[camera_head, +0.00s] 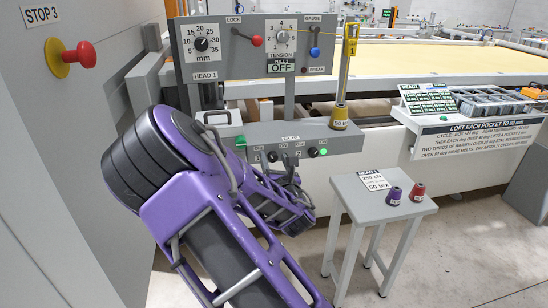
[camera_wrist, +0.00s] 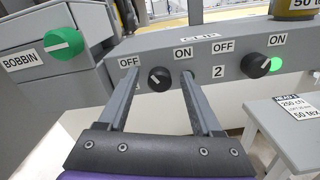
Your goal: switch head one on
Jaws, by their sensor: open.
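Knob 1 (camera_wrist: 160,79) is a black rotary switch on the grey box marked CLIP, between OFF on its left and ON on its right. Its pale mark appears to lie on the OFF side. My gripper (camera_wrist: 159,74) is open, with one finger on each side of knob 1 in the picture; I cannot tell whether they touch it. Knob 2 (camera_wrist: 257,66) is to the right, its mark toward ON, with a lit green lamp (camera_wrist: 277,63) beside it. No lit lamp shows by knob 1. In the head view my arm partly hides the gripper below the clip box (camera_head: 345,143).
A green BOBBIN knob (camera_wrist: 64,43) is on a grey box at left. The HEAD 1 panel (camera_head: 184,52) stands above the clip box. A stool (camera_head: 350,190) with two thread cones is at right. A red stop button (camera_head: 85,54) is on the left wall.

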